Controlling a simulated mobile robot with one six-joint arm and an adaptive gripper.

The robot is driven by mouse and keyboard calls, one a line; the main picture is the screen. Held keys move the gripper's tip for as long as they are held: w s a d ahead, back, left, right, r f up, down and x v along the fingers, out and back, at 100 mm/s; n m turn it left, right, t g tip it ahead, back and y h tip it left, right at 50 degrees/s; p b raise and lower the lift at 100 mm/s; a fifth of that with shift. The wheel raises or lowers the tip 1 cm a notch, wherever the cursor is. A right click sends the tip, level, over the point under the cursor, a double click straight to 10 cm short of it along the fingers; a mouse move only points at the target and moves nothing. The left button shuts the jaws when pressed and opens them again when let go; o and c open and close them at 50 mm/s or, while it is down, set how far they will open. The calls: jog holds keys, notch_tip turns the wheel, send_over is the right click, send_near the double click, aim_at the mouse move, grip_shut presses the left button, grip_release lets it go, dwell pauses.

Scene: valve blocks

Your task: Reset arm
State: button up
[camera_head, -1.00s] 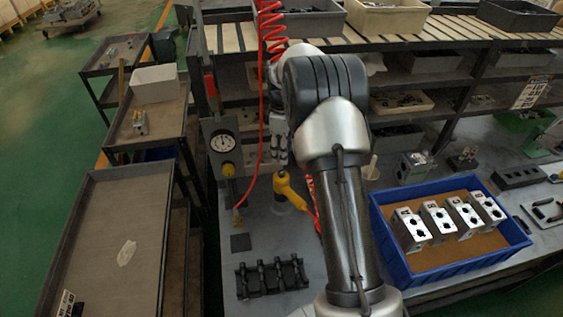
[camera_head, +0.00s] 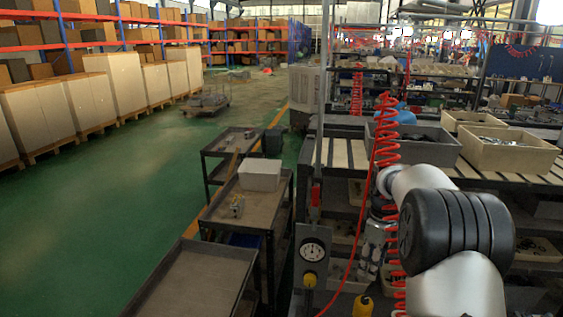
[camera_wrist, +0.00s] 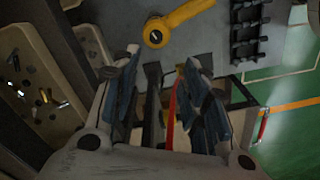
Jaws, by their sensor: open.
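My gripper (camera_wrist: 168,100) is open in the wrist view, with its two blue-padded fingers apart and nothing held between them. A strip of red hose shows beyond the gap, near the right finger. In the head view my gripper (camera_head: 371,250) hangs at the end of my arm, partly hidden behind the arm and the red coiled hose (camera_head: 386,130).
A pressure gauge panel (camera_head: 313,251) stands left of my gripper. Carts, one with a white box (camera_head: 260,175), stand further left. A black slotted holder (camera_wrist: 249,32) shows in the wrist view. Green floor is open at left.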

jog(key=s+a+r+m+t+b, duration=0.1)
jog(key=s+a+r+m+b, duration=0.1)
jog(key=s+a+r, duration=0.5)
jog(key=s+a+r+m+t+b, duration=0.1)
jog(key=s+a+r+m, duration=0.3)
jog(key=s, duration=0.5)
jog(key=s+a+f+m+t+b, duration=0.1)
jog(key=s+a+f, duration=0.1)
jog(key=s, duration=0.7)
jog(key=s+a+f+m+t+b, duration=0.1)
jog(key=s+a+f+m, duration=0.1)
jog(key=s, duration=0.7)
jog(key=shift+a+t, duration=0.3)
jog(key=shift+a, duration=0.15)
